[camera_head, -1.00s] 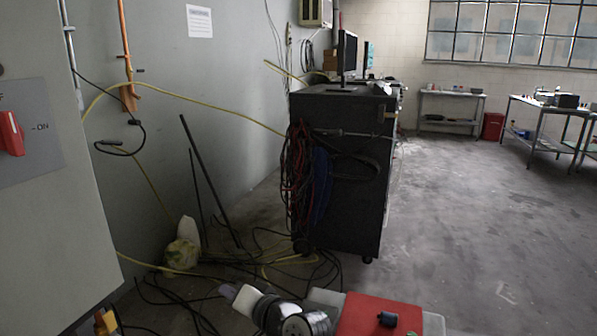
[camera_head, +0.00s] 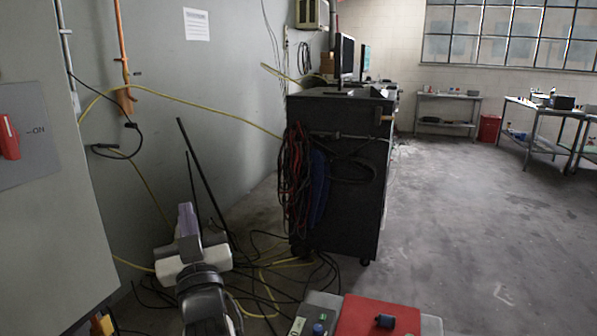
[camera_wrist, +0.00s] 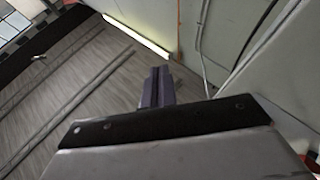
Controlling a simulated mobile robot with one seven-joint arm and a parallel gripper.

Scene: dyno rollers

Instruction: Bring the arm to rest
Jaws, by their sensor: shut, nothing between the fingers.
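My gripper (camera_head: 187,219) is in the lower left of the head view, at the end of my raised arm, with its fingers pointing up. Its two fingers are together and hold nothing. In the wrist view my gripper (camera_wrist: 157,82) shows its fingers closed at the centre, with empty space around the tips. It is in front of the grey wall and the cables, apart from the black cabinet.
A black cabinet (camera_head: 340,215) with hanging cables stands right of my arm. A grey box with a red switch (camera_head: 9,137) is at the left. Cables (camera_head: 270,275) lie on the floor. A red lid (camera_head: 380,318) is at the bottom. Open floor (camera_head: 470,220) lies to the right.

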